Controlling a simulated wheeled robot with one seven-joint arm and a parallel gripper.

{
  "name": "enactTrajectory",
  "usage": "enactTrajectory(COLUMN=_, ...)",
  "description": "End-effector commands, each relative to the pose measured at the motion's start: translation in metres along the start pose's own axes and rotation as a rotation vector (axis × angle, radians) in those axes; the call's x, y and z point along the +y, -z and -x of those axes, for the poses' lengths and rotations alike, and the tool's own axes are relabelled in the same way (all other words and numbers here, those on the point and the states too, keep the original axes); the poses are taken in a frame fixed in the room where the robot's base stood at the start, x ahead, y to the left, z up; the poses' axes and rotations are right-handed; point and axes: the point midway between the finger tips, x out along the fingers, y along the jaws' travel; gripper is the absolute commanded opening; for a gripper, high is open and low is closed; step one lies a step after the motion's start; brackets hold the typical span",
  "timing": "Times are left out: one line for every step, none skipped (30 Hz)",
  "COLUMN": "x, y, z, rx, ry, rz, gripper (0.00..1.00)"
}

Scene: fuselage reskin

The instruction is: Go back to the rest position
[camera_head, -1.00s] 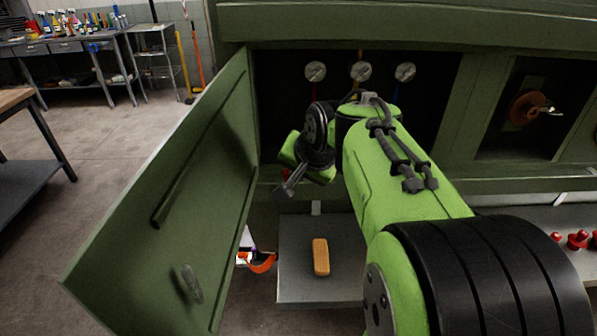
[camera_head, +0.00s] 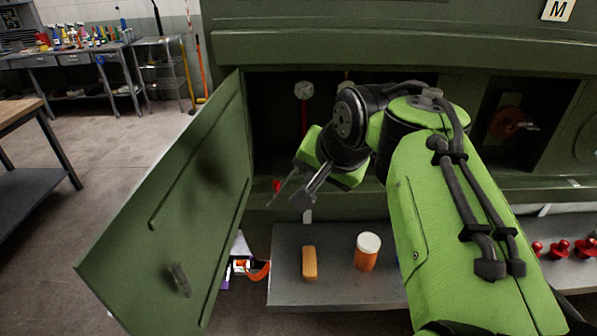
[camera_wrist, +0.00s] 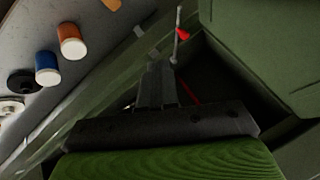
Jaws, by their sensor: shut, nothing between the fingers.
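My gripper (camera_head: 288,200) is in front of the open compartment (camera_head: 275,120) in the green fuselage wall, just right of the open door's hinge side. Its fingers angle down and left, and nothing shows between them. In the wrist view my gripper's fingers (camera_wrist: 157,80) lie close together and empty. My green arm reaches in from the lower right and hides part of the compartment. Inside it, one round gauge (camera_head: 303,91) shows, with a red line below it.
The green door (camera_head: 165,225) stands open at left. A grey shelf (camera_head: 335,292) below holds an orange block (camera_head: 309,263) and a white-capped orange bottle (camera_head: 367,252). Red knobs (camera_head: 560,249) sit at right. A small red part (camera_wrist: 182,34) is near the fingers.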

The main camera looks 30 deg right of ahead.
Motion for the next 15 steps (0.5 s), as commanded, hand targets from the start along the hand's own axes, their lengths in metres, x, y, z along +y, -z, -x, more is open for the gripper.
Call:
enactTrajectory(x=0.000, y=0.000, z=0.002, rx=-0.002, ry=0.000, rz=0.001, gripper=0.00)
enactTrajectory(x=0.000, y=-0.001, z=0.002, rx=-0.003, ry=-0.001, rz=0.001, gripper=0.00)
enactTrajectory(x=0.000, y=-0.001, z=0.002, rx=-0.003, ry=-0.001, rz=0.001, gripper=0.00)
enactTrajectory(x=0.000, y=-0.001, z=0.001, rx=-0.003, ry=-0.001, rz=0.001, gripper=0.00)
enactTrajectory(x=0.000, y=-0.001, z=0.001, rx=-0.003, ry=-0.001, rz=0.001, gripper=0.00)
enactTrajectory(x=0.000, y=-0.002, z=0.001, rx=-0.004, ry=0.000, rz=0.004, gripper=0.00)
enactTrajectory(x=-0.001, y=-0.006, z=0.002, rx=-0.007, ry=0.001, rz=0.018, gripper=0.00)
enactTrajectory(x=-0.003, y=-0.014, z=0.003, rx=-0.013, ry=0.003, rz=0.045, gripper=0.00)
enactTrajectory(x=-0.004, y=-0.032, z=0.004, rx=-0.027, ry=0.006, rz=0.106, gripper=0.00)
enactTrajectory(x=-0.004, y=-0.050, z=0.006, rx=-0.042, ry=0.009, rz=0.172, gripper=0.00)
enactTrajectory(x=-0.003, y=-0.070, z=0.008, rx=-0.057, ry=0.012, rz=0.249, gripper=0.00)
enactTrajectory(x=0.003, y=-0.099, z=0.010, rx=-0.080, ry=0.014, rz=0.364, gripper=0.00)
enactTrajectory(x=0.010, y=-0.120, z=0.011, rx=-0.096, ry=0.015, rz=0.450, gripper=0.00)
enactTrajectory(x=0.018, y=-0.138, z=0.011, rx=-0.110, ry=0.016, rz=0.533, gripper=0.00)
enactTrajectory(x=0.031, y=-0.159, z=0.011, rx=-0.125, ry=0.015, rz=0.636, gripper=0.00)
